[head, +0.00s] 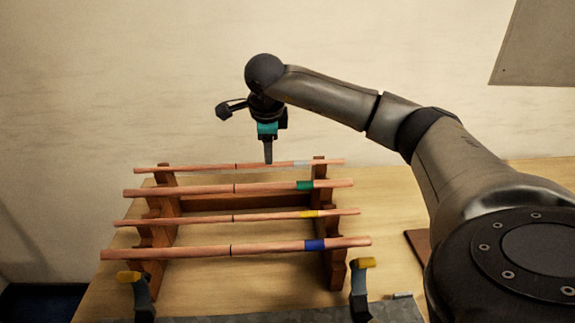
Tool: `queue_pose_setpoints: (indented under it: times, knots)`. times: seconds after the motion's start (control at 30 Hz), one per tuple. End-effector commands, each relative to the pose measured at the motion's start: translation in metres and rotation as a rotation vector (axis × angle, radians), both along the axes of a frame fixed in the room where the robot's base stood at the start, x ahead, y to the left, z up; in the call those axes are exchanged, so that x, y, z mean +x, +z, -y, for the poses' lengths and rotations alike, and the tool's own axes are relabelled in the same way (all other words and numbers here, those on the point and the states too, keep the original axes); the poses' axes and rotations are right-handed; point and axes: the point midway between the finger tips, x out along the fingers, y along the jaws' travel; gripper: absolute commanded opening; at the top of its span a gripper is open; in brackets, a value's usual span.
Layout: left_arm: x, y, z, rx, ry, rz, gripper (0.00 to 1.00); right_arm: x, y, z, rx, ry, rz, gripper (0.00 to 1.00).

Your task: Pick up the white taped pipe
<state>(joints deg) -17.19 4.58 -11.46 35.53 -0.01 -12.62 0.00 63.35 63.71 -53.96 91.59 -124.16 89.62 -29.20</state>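The white taped pipe (200,168) is the rearmost copper pipe on a wooden rack (333,240). It lies level across both rack sides, with a pale white band (303,163) toward its right end and a dark mark near its middle. My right gripper (268,160) points straight down at this pipe, just right of the dark mark and left of the white band. Its fingers line up in this view, so their opening is hidden. I cannot tell whether they touch the pipe. My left gripper is not in view.
Pipes with green (305,185), yellow (309,213) and blue (315,246) bands lie in front on the same rack. Two yellow-tipped clamps (139,295) (361,290) stand at the front. A wall is behind. Bare wooden table (385,200) shows right of the rack.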

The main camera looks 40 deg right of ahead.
Motion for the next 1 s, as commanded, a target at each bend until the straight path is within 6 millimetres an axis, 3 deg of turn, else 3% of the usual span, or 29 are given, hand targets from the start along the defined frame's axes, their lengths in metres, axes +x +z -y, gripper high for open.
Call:
queue_pose_setpoints:
  times: [0.17, 0.43, 0.77, 1.0]
  knots:
    - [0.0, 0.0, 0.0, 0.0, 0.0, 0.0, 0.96, 0.004, -0.011, 0.003, 0.001, 0.0, -0.002, 0.53]
    - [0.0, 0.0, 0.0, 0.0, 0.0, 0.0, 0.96, 0.018, -0.046, 0.01, 0.001, 0.0, -0.003, 0.53]
    - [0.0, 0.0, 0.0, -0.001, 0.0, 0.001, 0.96, 0.02, -0.051, 0.013, 0.001, 0.0, -0.001, 0.53]
    - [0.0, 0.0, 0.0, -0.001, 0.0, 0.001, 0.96, 0.02, -0.051, 0.013, 0.001, 0.0, -0.001, 0.26]
